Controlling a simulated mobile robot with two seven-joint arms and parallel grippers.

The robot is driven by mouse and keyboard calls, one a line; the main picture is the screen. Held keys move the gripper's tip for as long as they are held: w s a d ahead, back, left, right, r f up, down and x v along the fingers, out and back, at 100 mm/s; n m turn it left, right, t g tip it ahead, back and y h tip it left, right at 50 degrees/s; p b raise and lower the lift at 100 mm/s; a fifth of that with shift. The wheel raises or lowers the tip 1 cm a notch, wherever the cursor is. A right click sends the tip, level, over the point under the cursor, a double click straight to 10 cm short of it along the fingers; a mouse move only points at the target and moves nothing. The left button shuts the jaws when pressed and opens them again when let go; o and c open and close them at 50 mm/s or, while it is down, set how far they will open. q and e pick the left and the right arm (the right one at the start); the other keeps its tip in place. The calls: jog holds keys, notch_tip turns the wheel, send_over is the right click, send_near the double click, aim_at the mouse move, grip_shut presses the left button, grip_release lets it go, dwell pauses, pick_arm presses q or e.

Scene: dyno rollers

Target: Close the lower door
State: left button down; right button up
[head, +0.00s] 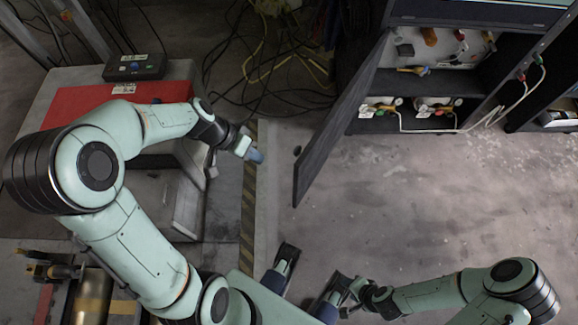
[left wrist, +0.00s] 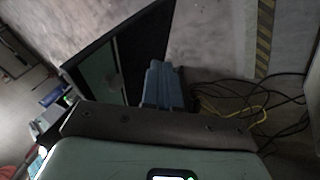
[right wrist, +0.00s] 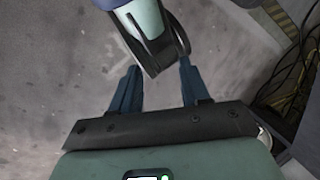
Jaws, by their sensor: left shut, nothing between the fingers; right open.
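The lower door (head: 341,122) is a dark panel hinged at the left side of the dark cabinet (head: 395,80). It stands wide open, swung out toward the bottom left over the floor. In the left wrist view the dark door panel (left wrist: 145,45) shows behind the fingers. My left gripper (head: 257,157) is shut and empty, left of the door's free end with a gap between them. Its closed blue fingers show in the left wrist view (left wrist: 162,85). My right gripper (right wrist: 157,88) is open and empty, low over the floor, far from the door.
The cabinet holds shelves with valves (head: 415,70) and pale hoses (head: 490,118) at its right. Black and yellow cables (head: 265,65) lie on the floor behind the left gripper. A red-topped bench (head: 85,105) stands at left. The floor (head: 400,210) before the cabinet is clear.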

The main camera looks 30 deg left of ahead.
pick_arm(q)
notch_tip(320, 180, up, 4)
jog(key=r+m+t+h+b, duration=0.1)
jog(key=d+r+b+x, duration=0.1)
jog(key=d+b+x, duration=0.1)
jog(key=x, duration=1)
jog(key=shift+s+d+r, duration=0.15)
jog(key=shift+d+r, duration=0.05)
pick_arm(e)
jog(key=shift+t+h, duration=0.3)
jog(key=shift+t, duration=0.3)
jog(key=shift+w+d+f, duration=0.25)
jog(key=shift+w+f, duration=0.4)
jog(key=shift+f, duration=0.05)
jog(key=shift+w+d+f, duration=0.25)
jog(key=shift+w+f, duration=0.4)
jog(key=shift+f, duration=0.1)
jog(key=shift+w+d+f, duration=0.25)
jog(key=shift+w+f, duration=0.4)
jog(key=shift+f, duration=0.05)
pick_arm(q)
jog(key=shift+d, duration=0.1)
